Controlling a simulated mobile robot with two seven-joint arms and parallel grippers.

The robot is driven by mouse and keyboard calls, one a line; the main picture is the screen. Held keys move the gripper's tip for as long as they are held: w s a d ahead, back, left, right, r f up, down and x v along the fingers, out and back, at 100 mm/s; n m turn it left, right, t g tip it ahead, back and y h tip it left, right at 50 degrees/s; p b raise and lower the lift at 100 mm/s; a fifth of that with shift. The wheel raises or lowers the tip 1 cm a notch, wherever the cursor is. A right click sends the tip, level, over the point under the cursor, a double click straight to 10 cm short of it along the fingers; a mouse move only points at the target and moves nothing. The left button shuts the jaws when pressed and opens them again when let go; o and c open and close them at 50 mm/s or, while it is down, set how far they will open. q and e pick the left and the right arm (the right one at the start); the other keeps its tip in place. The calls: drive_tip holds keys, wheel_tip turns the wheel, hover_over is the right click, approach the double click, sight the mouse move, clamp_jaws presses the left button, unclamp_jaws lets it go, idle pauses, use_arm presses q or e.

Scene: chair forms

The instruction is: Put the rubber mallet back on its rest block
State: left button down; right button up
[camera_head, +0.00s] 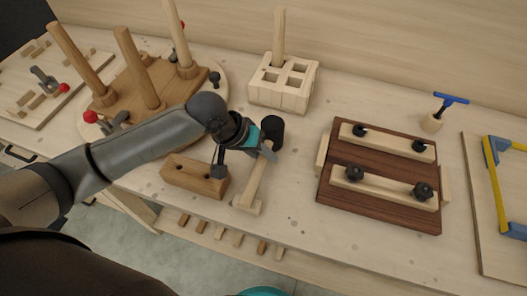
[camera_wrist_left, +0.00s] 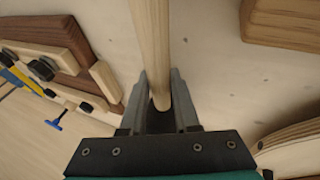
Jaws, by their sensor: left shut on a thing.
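My right gripper is not in view.
A brown block with holes (camera_head: 193,178) lies just left of the handle. A dark board with black knobs (camera_head: 380,178) is on the right, a pale block with square pockets (camera_head: 283,85) behind. A pegged chair form (camera_head: 125,90) stands at the left. The bench's front edge is close.

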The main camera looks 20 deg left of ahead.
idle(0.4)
use_arm(q)
drive_tip(key=c, duration=0.6)
unclamp_jaws()
drive_tip(key=shift+c, duration=0.2)
drive_tip(key=shift+o, duration=0.4)
drive_tip(key=shift+s+f, duration=0.1)
drive_tip(key=p+v, duration=0.3)
drive_tip(key=v, duration=1.2)
drive_tip(key=shift+a, duration=0.2)
